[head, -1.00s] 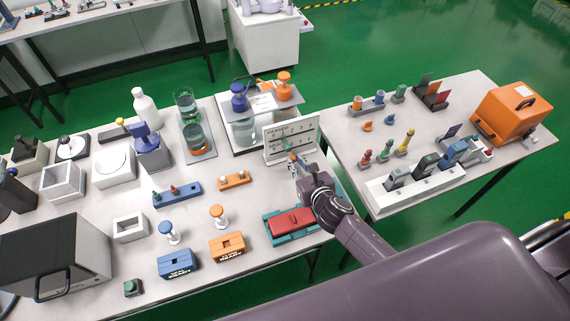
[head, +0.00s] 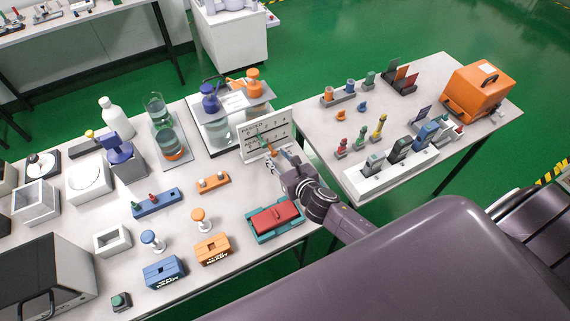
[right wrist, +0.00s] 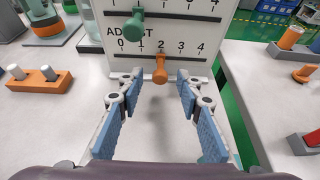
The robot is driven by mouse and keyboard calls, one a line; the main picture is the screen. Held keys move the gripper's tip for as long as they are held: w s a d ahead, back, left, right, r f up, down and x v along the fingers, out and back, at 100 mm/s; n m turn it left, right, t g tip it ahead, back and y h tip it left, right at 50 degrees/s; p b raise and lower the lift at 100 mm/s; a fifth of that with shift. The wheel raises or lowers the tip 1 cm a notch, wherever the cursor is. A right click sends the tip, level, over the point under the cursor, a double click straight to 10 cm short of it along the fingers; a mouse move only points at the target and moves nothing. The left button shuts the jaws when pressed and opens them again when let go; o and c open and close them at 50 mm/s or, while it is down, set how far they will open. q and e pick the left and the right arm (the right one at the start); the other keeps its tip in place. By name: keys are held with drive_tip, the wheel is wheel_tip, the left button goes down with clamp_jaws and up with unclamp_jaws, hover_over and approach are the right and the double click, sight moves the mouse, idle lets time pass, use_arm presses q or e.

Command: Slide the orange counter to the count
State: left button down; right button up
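The orange counter (right wrist: 160,70) is a peg with a round end on the lower scale of a white upright board (right wrist: 176,20). It sits at the mark 2 of the row 0 to 4, under the printed word ADJUST. A green counter (right wrist: 135,24) sits on the upper scale, a little to the left. My right gripper (right wrist: 160,92) is open in front of the board. Its blue-padded fingers are apart, with the orange counter just beyond and between the tips. In the head view the right gripper (head: 274,160) is close to the board (head: 250,147). My left gripper is out of view.
A tray with two pump bottles (head: 252,92) stands behind the board. An orange block with pegs (head: 212,183) is to the left. A red-topped teal box (head: 275,217) lies in front. A gap separates the second table (head: 318,150) on the right.

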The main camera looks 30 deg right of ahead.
drive_tip(key=v, duration=1.1)
drive_tip(key=shift+s, duration=0.2)
drive_tip(key=shift+r, duration=0.1)
